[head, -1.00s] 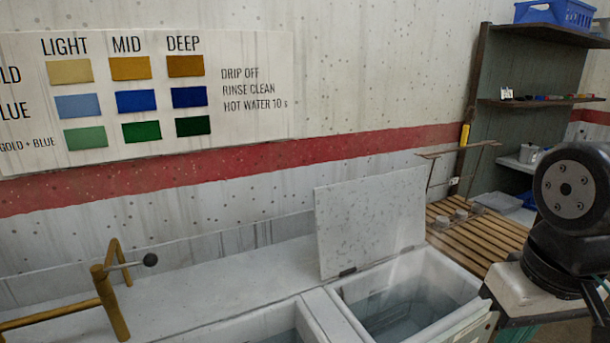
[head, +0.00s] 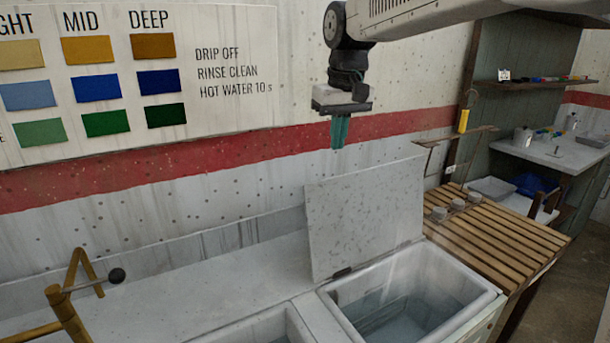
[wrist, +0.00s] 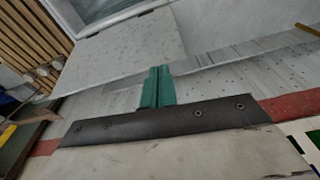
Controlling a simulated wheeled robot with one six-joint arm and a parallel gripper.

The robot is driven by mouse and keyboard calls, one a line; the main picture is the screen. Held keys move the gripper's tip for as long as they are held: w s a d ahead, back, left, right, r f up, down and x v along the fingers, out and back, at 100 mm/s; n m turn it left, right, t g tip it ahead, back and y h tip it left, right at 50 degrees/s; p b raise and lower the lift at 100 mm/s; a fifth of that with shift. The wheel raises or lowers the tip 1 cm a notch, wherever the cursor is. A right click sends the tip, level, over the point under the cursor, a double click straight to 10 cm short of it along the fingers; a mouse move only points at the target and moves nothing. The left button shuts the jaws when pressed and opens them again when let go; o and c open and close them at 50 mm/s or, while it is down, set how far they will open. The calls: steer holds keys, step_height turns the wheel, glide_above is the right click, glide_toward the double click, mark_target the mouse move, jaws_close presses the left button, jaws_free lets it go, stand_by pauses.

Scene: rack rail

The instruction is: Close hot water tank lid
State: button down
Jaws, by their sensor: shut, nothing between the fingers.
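The hot water tank lid (head: 362,215) is a pale speckled panel standing open, tilted back from the rear edge of the tank (head: 478,305). The tank holds water, and faint steam hangs over it. My gripper (head: 339,143) has green fingers, shut and empty, pointing down in front of the wall, above the lid's top edge in the head view. They do not appear to touch the lid. In the wrist view the green fingers (wrist: 156,72) are together, with the lid (wrist: 125,50) beyond them and part of the tank (wrist: 100,12) at the top.
A second basin (head: 265,328) adjoins the tank on the left. A slatted wooden rack (head: 495,233) stands to the right. A gold pipe frame with a dark knob (head: 116,275) stands at the left. A colour chart (head: 140,75) hangs on the wall.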

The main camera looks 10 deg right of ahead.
steer(key=w+a+f+n, duration=0.1)
steer(key=w+a+f, duration=0.1)
steer(key=w+a, duration=0.6)
step_height(320, 180, down, 10)
steer(key=s+d, duration=0.1)
steer(key=d, duration=0.1)
steer(key=shift+s+r, duration=0.25)
steer(key=shift+s, duration=0.1)
